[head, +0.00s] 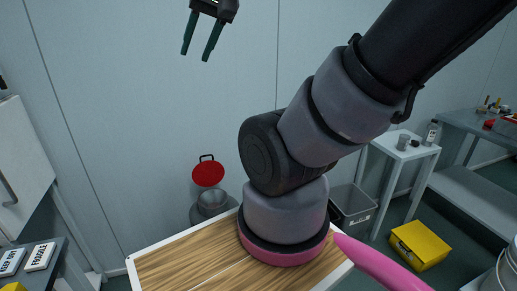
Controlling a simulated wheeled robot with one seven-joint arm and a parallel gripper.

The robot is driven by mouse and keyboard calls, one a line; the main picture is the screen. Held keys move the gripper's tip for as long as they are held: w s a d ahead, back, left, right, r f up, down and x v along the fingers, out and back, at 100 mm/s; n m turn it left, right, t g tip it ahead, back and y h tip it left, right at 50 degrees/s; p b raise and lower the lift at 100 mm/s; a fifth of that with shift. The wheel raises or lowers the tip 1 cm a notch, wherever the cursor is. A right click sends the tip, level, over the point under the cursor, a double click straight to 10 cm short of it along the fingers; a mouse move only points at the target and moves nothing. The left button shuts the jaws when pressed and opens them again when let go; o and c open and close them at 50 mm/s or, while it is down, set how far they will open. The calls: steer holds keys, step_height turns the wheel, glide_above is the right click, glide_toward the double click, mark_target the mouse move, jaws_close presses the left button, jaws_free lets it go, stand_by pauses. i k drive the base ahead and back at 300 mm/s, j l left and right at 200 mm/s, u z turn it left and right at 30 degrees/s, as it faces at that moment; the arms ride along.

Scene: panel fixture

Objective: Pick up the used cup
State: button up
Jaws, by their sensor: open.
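A small grey cup (404,142) stands on a white side table (393,152) at the right. It is small in the picture, and I cannot tell whether it is the used cup. My gripper (197,54) hangs at the top, left of centre, with its two dark green fingers apart and nothing between them. It is far from the cup, across the picture to the left. My arm crosses the middle and hides part of the room behind it.
A bottle (431,133) stands beside the cup. A grey bin (353,208) and a yellow box (419,245) are on the floor. A bin with a raised red lid (208,173) stands by the wall. A workbench (480,125) is at far right.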

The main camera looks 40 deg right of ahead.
mark_target(404, 139)
steer(key=z, duration=2.35)
steer(key=u, duration=0.45)
steer(key=k+u, duration=0.1)
steer(key=u, duration=0.3)
steer(key=k+u, duration=0.1)
steer(key=u, duration=0.75)
steer(key=k+j+u, duration=0.1)
steer(key=k, duration=0.2)
steer(key=z, duration=1.7)
steer(key=i+u, duration=0.1)
steer(key=i, duration=0.1)
